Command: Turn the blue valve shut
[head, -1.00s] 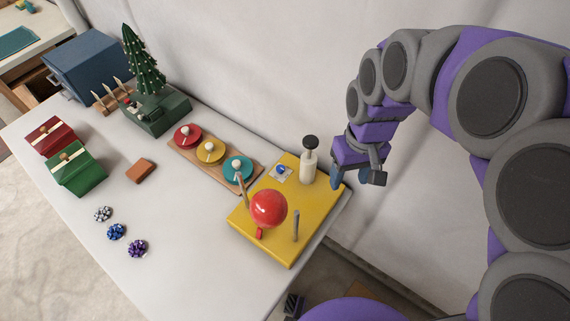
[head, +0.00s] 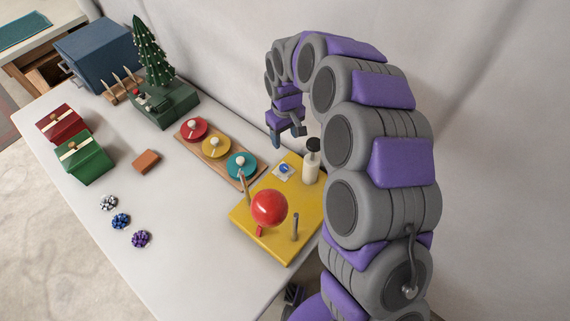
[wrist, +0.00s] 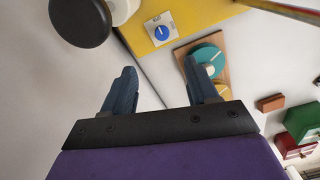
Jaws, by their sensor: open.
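The blue valve (head: 241,168) is a teal-blue disc with a pale handle, at the right end of a wooden board (head: 190,150). Beside it are a yellow valve (head: 216,147) and a red valve (head: 194,129). In the wrist view the blue valve (wrist: 208,58) lies beyond the right finger, which partly overlaps the board. My gripper (head: 287,138) is open and empty. It is above and behind the blue valve, near the wall, apart from it. Both fingers (wrist: 158,88) show in the wrist view.
A yellow box (head: 262,240) with a red ball (head: 269,208), a small blue dial (head: 285,169) and a black-topped white plunger (head: 311,168) stands right of the valves. A small tree (head: 152,62) is left.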

